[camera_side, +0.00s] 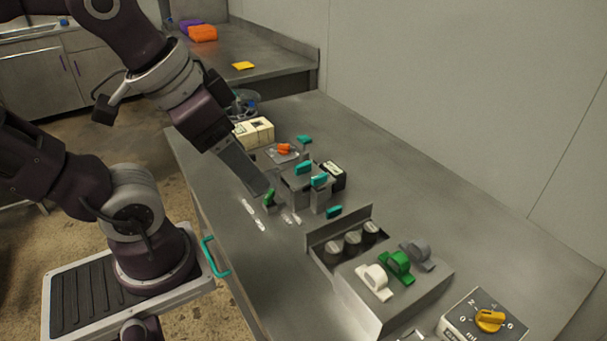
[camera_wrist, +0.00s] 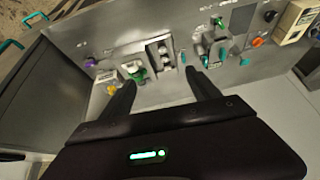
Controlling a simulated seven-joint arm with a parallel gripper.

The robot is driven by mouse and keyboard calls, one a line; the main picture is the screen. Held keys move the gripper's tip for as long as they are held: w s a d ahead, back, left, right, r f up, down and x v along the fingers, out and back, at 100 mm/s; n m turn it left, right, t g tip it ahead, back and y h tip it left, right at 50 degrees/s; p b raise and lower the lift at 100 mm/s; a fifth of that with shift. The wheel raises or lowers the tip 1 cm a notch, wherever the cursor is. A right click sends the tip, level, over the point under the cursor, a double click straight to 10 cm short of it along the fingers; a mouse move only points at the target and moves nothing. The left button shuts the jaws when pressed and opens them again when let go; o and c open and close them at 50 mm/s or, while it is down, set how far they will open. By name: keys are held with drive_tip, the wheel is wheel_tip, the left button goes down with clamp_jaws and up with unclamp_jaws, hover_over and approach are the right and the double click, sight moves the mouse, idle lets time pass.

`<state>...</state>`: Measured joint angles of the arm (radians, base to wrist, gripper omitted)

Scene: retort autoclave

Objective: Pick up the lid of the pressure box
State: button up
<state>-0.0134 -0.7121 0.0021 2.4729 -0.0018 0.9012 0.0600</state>
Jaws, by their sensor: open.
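A grey metal box with teal handles (camera_side: 298,184), which looks like the pressure box, stands mid-bench in the side view. A teal-handled piece (camera_side: 303,168) sits on its top and may be the lid; I cannot tell for sure. The same group shows at upper right in the wrist view (camera_wrist: 211,48). My gripper (camera_side: 264,188) points down at the bench, left of the box in the side view. In the wrist view its two fingers (camera_wrist: 161,78) are spread with nothing between them. The side view hides one finger behind the other.
A panel with a yellow knob (camera_side: 489,320) is at lower right. A cream box (camera_side: 254,132) and an orange-handled piece (camera_side: 284,149) lie behind. The bench's right side is clear.

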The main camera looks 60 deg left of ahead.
drive_tip(key=w+a+r+m+g, duration=0.1)
drive_tip(key=w+a+m, duration=0.3)
drive_tip(key=w, duration=0.5)
drive_tip(key=m+g, duration=0.4)
drive_tip(key=m, duration=0.9)
hover_over(304, 165)
drive_tip(key=f, duration=1.7)
drive_tip(key=shift+w+f, duration=0.1)
drive_tip(key=shift+w, duration=0.2)
drive_tip(key=f, duration=0.7)
drive_tip(key=shift+s+f, duration=0.35)
drive_tip(key=shift+f, duration=0.05)
clamp_jaws()
